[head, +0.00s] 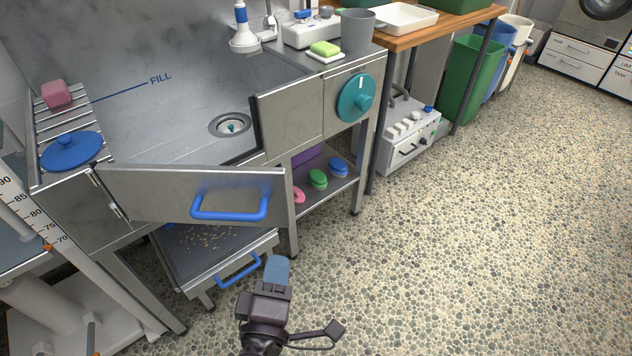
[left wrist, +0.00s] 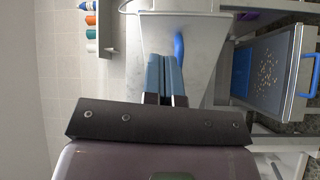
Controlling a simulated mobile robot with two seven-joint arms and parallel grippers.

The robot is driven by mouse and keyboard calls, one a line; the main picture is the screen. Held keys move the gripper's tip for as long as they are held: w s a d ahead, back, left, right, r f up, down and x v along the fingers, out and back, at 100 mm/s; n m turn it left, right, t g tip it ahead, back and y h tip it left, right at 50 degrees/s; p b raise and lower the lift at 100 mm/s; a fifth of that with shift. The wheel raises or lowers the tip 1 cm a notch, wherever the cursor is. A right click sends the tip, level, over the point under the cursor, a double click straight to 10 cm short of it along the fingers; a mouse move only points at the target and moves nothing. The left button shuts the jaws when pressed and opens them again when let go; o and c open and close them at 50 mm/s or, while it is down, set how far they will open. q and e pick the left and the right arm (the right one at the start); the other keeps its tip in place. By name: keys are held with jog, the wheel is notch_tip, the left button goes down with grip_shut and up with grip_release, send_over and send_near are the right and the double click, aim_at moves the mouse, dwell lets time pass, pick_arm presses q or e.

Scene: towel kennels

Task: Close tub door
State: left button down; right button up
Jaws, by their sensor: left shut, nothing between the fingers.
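The tub door (head: 150,190) is a steel panel with a blue handle (head: 230,205). It stands open, swung outward from its hinge on the left of the tub front. The steel tub (head: 170,110) is empty, with a drain and a "FILL" line inside. My left gripper (head: 277,268) is in front of the door, low and to the right of its handle, apart from it. Its blue fingers are together and empty. In the left wrist view the fingers (left wrist: 166,75) point at the door panel (left wrist: 190,35), with part of the blue handle (left wrist: 179,45) beyond. My right gripper is not in view.
Below the door a tray drawer (head: 215,255) with a blue handle is pulled out. A shelf at right holds several brushes (head: 317,179). A teal dial (head: 356,98) is on the tub's front. The pebbled floor (head: 460,230) at right is clear.

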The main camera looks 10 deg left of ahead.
pick_arm(q)
jog(key=n, duration=0.2)
jog(key=n+y+b, duration=0.1)
send_near(283, 189)
jog(key=shift+g, duration=0.3)
jog(key=w, duration=0.4)
jog(key=w+a, duration=0.1)
jog(key=w, duration=0.1)
jog(key=shift+r, duration=0.15)
jog(key=shift+w+a+r, duration=0.1)
jog(key=shift+w, duration=0.65)
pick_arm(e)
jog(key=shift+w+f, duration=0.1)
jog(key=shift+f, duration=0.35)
